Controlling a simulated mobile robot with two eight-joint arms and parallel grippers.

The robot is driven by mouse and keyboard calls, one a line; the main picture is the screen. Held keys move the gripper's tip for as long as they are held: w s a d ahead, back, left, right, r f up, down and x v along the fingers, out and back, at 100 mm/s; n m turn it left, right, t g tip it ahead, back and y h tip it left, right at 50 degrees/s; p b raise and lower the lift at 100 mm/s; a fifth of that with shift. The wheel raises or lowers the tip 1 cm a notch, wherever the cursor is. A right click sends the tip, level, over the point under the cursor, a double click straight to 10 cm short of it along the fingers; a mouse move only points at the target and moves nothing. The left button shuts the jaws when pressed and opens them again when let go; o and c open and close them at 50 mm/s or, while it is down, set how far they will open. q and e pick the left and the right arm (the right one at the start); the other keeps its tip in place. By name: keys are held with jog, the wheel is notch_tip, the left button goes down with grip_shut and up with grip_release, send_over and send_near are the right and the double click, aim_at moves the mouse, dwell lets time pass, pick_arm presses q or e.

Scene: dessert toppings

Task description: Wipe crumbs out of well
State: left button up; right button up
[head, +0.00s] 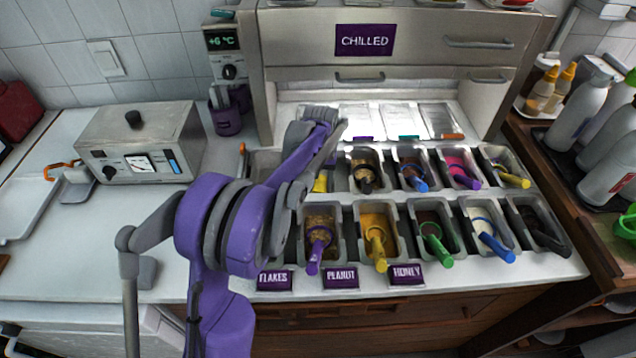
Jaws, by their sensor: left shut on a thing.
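My left arm reaches across the counter to the back row of topping wells, with its left gripper (325,158) low over the left end of that row. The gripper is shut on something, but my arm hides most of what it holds. A bit of yellow (320,183) shows just below it; I cannot tell whether this is held or lies in a well. The left end well (264,163) is partly covered by my arm, and I cannot make out crumbs. My right gripper is not in view.
Filled wells with coloured scoops stand close by, including a purple scoop (318,248) and a yellow scoop (378,250). The chilled cabinet (420,58) overhangs the back. A metal appliance (140,140) stands left. Bottles (575,110) stand right.

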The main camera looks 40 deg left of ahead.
pick_arm(q)
jog(key=shift+w+a+p, duration=0.15)
jog(key=shift+w+a, duration=0.35)
jog(key=shift+w, duration=0.3)
jog(key=shift+w+a+p, duration=0.15)
jog(key=shift+w+a, duration=0.35)
jog(key=shift+w, duration=0.25)
jog(key=shift+s+d+f, duration=0.15)
jog(key=shift+s+d, duration=0.25)
jog(key=shift+s+d+f+b, duration=0.1)
jog(key=shift+s+d+b, duration=0.25)
jog(key=shift+s+d, duration=0.75)
jog(key=shift+s, duration=0.1)
grip_shut()
jog(key=shift+w+a, duration=0.3)
jog(key=shift+a, duration=0.35)
jog(key=shift+w+a, duration=0.2)
jog(key=shift+a, duration=0.1)
jog(key=shift+a+r, duration=0.1)
jog(key=shift+r, duration=0.2)
